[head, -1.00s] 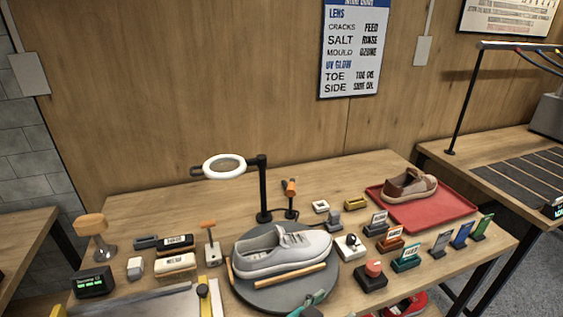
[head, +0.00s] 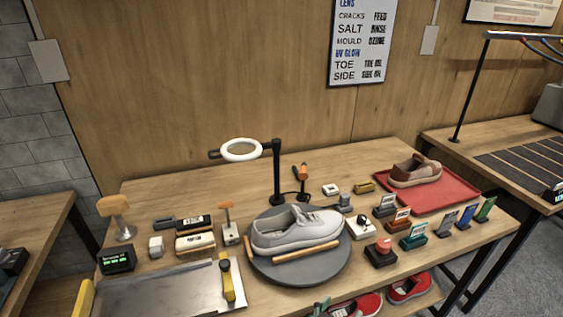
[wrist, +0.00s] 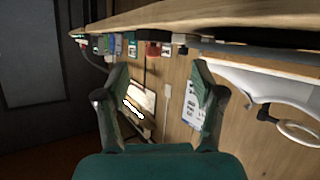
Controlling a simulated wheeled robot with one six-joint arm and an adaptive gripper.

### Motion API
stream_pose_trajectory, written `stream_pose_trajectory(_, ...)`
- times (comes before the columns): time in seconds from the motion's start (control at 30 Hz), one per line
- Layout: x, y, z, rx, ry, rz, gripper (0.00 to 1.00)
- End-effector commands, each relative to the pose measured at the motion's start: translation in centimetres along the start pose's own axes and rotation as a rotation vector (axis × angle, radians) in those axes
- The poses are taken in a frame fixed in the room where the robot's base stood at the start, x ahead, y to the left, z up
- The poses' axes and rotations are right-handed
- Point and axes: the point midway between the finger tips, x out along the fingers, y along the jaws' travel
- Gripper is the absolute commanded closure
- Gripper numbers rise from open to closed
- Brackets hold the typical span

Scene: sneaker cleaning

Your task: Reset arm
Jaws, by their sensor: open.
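My gripper (wrist: 160,85) is open in the wrist view, its two dark green fingers spread wide with nothing between them. A small green part of it (head: 321,306) shows at the bottom edge of the head view, in front of the turntable. A grey-white sneaker (head: 295,230) sits on the round dark turntable (head: 300,276), apart from my gripper. A brown shoe (head: 414,171) rests on the red tray (head: 452,193) at the back right.
A ring lamp (head: 241,150) stands behind the turntable. Brushes, small blocks and several cards in stands (head: 413,236) crowd the table. A metal plate (head: 170,288) with a yellow-handled tool (head: 227,280) lies front left. Red shoes (head: 408,287) are below the table's front edge.

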Motion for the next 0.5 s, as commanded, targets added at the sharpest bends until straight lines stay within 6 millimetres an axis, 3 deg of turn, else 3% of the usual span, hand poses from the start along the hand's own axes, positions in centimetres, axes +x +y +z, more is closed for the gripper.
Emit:
stream_pose_trajectory(0.27,1.2,3.0,5.6,-0.162,-0.015,-0.145,0.32)
stream_pose_trajectory(0.5,-0.1,6.6,11.6,-0.285,-0.029,-0.326,0.32)
